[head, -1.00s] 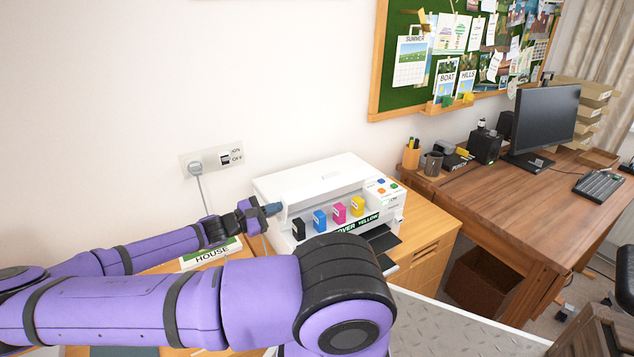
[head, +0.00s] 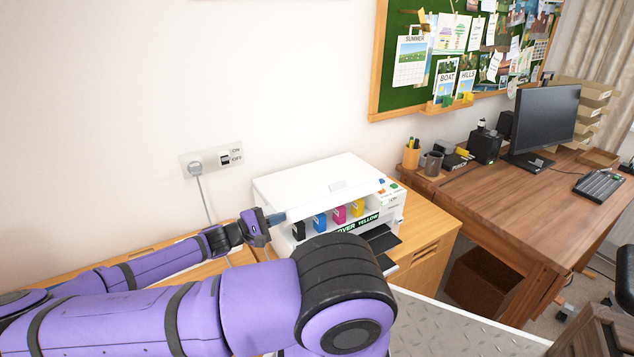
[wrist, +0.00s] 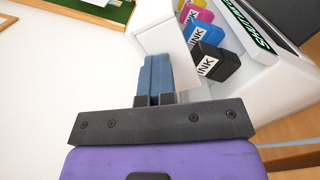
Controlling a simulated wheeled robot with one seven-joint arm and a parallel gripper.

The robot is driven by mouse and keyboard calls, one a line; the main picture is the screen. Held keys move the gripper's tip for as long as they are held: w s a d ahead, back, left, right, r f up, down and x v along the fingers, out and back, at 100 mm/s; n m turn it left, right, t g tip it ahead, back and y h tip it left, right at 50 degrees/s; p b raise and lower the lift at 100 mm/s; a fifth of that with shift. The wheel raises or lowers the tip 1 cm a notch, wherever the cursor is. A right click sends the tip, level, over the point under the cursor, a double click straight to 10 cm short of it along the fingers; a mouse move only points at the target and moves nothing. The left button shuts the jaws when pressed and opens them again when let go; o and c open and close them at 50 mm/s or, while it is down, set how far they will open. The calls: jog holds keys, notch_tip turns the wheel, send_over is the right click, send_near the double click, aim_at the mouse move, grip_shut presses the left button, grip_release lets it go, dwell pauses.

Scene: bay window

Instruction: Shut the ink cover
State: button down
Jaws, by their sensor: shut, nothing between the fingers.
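The white ink cover (head: 325,187) of the printer (head: 268,192) hangs forward over the ink bay, partly lowered. A gap remains under its front edge, where black, blue, magenta and yellow cartridges (head: 339,214) show. My gripper (head: 277,217) is shut and empty at the printer's left front corner, beside the cover's left end. In the wrist view its blue fingers (wrist: 156,75) lie together close to a white panel of the cover (wrist: 166,42); I cannot tell whether they touch it. Ink cartridges (wrist: 200,38) show to the right of the fingers there.
A wooden desk (head: 520,195) with a monitor (head: 543,120) stands to the right. The wall above the printer is clear.

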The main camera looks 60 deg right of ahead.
jog(key=c, duration=1.3)
grip_release()
jog(key=shift+a, duration=0.1)
jog(key=shift+v, duration=3.45)
